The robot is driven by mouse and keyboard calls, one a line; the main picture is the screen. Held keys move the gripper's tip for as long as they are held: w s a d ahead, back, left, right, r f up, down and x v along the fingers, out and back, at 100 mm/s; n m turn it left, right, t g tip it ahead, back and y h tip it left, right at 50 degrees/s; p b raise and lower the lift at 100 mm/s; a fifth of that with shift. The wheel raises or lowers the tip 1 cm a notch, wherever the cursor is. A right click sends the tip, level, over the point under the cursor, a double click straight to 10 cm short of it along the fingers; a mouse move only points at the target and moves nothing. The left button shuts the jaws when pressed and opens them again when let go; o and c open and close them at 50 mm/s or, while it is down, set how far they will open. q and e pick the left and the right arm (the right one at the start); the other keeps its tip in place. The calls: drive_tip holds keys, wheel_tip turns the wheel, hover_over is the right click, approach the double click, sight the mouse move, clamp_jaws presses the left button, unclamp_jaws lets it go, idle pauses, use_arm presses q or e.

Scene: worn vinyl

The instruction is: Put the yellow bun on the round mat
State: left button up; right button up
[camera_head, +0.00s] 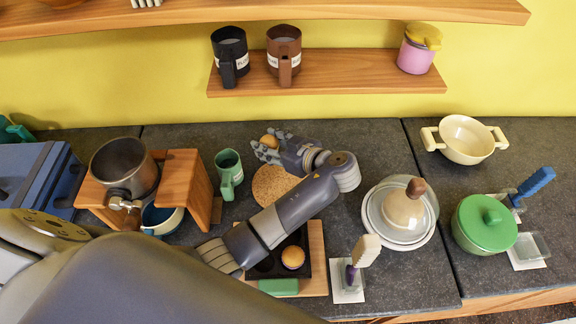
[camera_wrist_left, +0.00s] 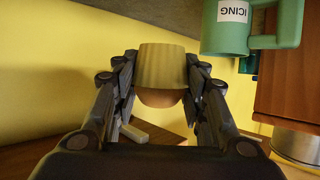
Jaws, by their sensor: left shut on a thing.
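My left gripper (camera_head: 268,150) is shut on a small bun (camera_head: 269,141), which shows golden between the fingers. In the left wrist view, the held bun (camera_wrist_left: 162,68) has a pale yellow ribbed side and a brown end. The round mat (camera_head: 270,183) is tan and lies on the dark counter, partly hidden by my left arm. In the head view the gripper and bun appear just beyond the mat's far edge; their height above the counter is hard to tell. My right gripper is not in view.
A green mug (camera_head: 229,172) stands left of the mat; it also shows in the wrist view (camera_wrist_left: 226,35). A black tray (camera_head: 266,268) with another bun (camera_head: 292,257) lies in front, under my arm. A lidded white dish (camera_head: 400,213) stands right. A wooden stand (camera_head: 186,185) is left.

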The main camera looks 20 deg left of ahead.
sight(270, 176)
use_arm(q)
drive_tip(key=shift+s+f+p, duration=0.4)
drive_tip(key=shift+s+f, duration=0.35)
drive_tip(key=shift+f, duration=0.2)
drive_tip(key=shift+s+f, duration=0.2)
drive_tip(key=shift+f, duration=1.05)
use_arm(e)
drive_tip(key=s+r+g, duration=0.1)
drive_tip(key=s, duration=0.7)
use_arm(q)
drive_tip(key=f, duration=0.1)
drive_tip(key=f+p, duration=0.1)
drive_tip(key=f, duration=0.1)
drive_tip(key=shift+w+f, duration=0.2)
drive_tip(key=shift+f, duration=0.65)
drive_tip(key=o, duration=1.2)
drive_tip(key=shift+c, duration=0.2)
drive_tip(key=b+v, duration=0.2)
drive_tip(key=v, duration=0.5)
drive_tip(key=shift+f+b, duration=0.1)
drive_tip(key=shift+b, duration=0.3)
drive_tip(key=shift+s+d+r, duration=0.15)
drive_tip(key=shift+d+r, duration=0.1)
drive_tip(key=shift+r, duration=0.05)
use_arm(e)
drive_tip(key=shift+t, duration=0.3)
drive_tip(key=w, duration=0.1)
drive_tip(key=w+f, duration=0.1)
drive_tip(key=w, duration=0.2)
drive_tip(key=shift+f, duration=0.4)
